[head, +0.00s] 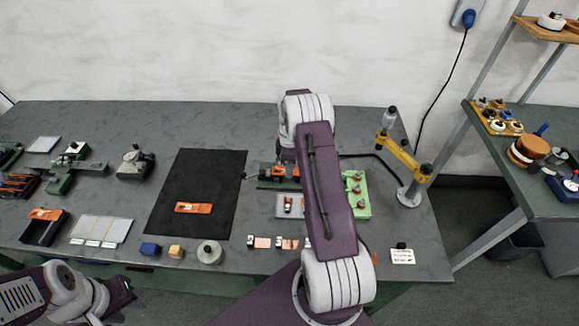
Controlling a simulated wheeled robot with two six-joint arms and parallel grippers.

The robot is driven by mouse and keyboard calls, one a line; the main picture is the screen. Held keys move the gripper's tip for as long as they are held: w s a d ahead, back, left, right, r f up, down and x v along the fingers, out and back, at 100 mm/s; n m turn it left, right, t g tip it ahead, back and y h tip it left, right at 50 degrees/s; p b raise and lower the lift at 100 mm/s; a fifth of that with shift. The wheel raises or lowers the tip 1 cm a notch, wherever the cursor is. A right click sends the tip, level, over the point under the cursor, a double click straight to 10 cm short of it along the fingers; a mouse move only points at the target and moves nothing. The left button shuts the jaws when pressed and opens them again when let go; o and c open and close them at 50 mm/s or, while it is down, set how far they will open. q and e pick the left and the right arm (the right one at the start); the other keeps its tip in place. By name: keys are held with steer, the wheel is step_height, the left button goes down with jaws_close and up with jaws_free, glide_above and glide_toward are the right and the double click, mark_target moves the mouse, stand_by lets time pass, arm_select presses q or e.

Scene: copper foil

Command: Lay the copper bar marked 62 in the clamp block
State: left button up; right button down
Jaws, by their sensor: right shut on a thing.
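My right arm reaches over the middle of the bench, and its own link covers much of the work area. My right gripper (286,171), mostly hidden beside that link, is shut on a small copper-coloured bar (279,171) at the dark green block (265,183), which looks like the clamp block. Whether the bar rests in the block cannot be told. Another copper bar (193,208) lies flat on the black mat (205,170). Tagged copper pieces (262,242) lie at the front. No number is readable.
A green tray (357,206) with copper pieces stands right of my arm. A dark bin (42,228), a pale plate (100,229) and a round grey weight (209,252) stand left and front. Most of the mat is clear.

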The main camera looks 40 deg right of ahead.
steer(key=shift+f+b, duration=0.3)
steer(key=shift+f, duration=0.2)
stand_by(0.9)
stand_by(0.4)
steer(key=c, duration=1.3)
jaws_free()
steer(key=shift+o, duration=0.2)
steer(key=shift+r+p, duration=1.25)
steer(key=shift+r, duration=0.25)
steer(key=o, duration=0.6)
